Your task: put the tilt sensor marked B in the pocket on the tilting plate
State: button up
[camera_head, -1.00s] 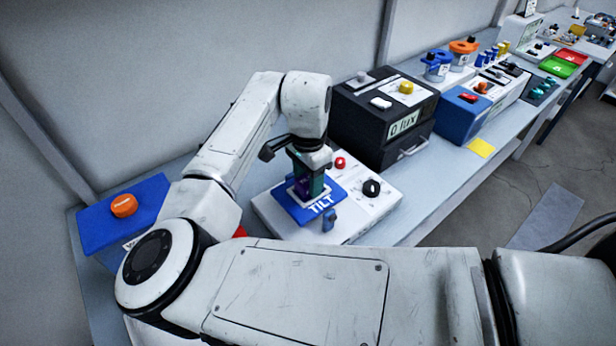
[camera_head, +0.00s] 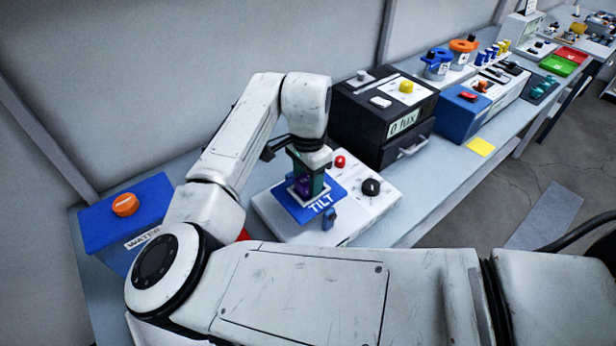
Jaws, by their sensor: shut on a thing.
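My gripper (camera_head: 308,178) points down over the blue tilting plate (camera_head: 325,202), which is marked TILT and sits on a white instrument box (camera_head: 360,205). My gripper is shut on a small purple block (camera_head: 303,188), which I take to be the tilt sensor; its letter is too small to read. The block is upright at the pale-edged pocket (camera_head: 297,202) on the plate. The fingers and wrist hide much of the block and the pocket, so I cannot tell how deep it sits.
The white box carries a red button (camera_head: 340,161) and a black knob (camera_head: 371,187). A black box with a 0 lux display (camera_head: 403,124) stands behind to the right. A blue WATER box (camera_head: 125,218) is on the left. My forearm crosses the front.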

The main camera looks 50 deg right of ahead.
jog(key=shift+f, duration=0.2)
dwell(0.3)
jog(key=o, duration=1.2)
jog(key=shift+o, duration=0.3)
jog(key=shift+o, duration=0.9)
jog(key=shift+r+p, duration=2.4)
jog(key=shift+r, duration=0.4)
jog(key=shift+r+p, duration=0.35)
jog(key=shift+r, duration=0.85)
